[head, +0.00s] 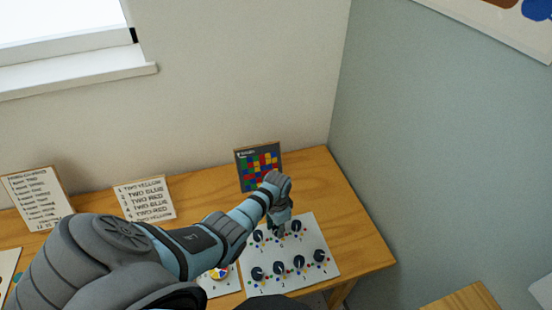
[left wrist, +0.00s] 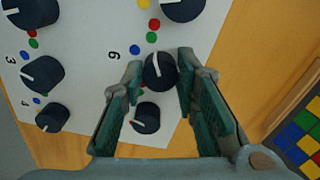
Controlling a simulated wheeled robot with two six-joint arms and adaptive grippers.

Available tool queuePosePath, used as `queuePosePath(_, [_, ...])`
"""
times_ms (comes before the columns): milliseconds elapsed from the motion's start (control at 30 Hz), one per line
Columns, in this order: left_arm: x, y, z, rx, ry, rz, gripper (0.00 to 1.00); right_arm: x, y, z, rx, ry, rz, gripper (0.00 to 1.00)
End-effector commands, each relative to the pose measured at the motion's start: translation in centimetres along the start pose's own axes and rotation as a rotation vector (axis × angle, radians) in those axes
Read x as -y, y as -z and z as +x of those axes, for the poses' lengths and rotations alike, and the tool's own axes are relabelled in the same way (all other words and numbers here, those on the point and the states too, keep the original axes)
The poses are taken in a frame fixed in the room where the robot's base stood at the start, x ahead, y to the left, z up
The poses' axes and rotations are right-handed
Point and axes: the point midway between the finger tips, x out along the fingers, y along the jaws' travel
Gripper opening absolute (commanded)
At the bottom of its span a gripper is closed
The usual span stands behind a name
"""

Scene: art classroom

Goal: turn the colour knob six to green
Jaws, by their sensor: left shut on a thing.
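A white knob panel (head: 262,254) lies on the wooden table, with two rows of dark round knobs, each with a white pointer line and coloured dots. My left gripper (head: 279,230) reaches down over the back row and hides the knob there. In the left wrist view, my left gripper (left wrist: 159,84) has its fingers on both sides of knob six (left wrist: 158,74), beside the printed 6, and is shut on it. Its white line points roughly to the top of that picture; a green dot (left wrist: 151,37) is nearby. I cannot tell exactly which dot it marks. My right gripper is not in view.
Neighbouring knobs (left wrist: 146,118) and (left wrist: 42,74) stand close by. A colour-grid board (head: 258,166) stands behind the panel. Two text cards (head: 145,199) and (head: 38,198) lean at the back left. A colour-wheel card (head: 220,281) lies left of the panel. Bare table is at the right.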

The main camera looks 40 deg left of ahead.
Motion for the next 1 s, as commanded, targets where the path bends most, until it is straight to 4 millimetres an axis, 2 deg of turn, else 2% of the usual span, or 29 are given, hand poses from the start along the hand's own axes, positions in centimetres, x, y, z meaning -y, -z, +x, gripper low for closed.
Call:
queuePosePath(400, [0.0, 0.4, -0.1, -0.012, 0.001, 0.011, 0.0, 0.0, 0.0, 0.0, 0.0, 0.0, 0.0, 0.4])
queuePosePath(433, [0.0, 0.4, -0.1, -0.012, 0.001, 0.011, 0.29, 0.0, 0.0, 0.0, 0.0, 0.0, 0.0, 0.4])
queuePosePath(533, [0.0, 0.3, -0.1, -0.01, 0.001, 0.01, 0.45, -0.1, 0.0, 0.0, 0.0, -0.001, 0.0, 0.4])
queuePosePath(567, [0.0, 0.3, -0.1, -0.009, 0.001, 0.01, 0.48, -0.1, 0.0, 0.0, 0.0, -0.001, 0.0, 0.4])
queuePosePath(867, [0.1, 0.1, -0.2, -0.005, 0.001, 0.009, 0.48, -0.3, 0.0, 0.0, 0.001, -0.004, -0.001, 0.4])
queuePosePath(1000, [0.1, 0.2, -1.8, -0.007, 0.002, 0.009, 0.48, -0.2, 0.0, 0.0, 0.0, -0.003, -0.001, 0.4])
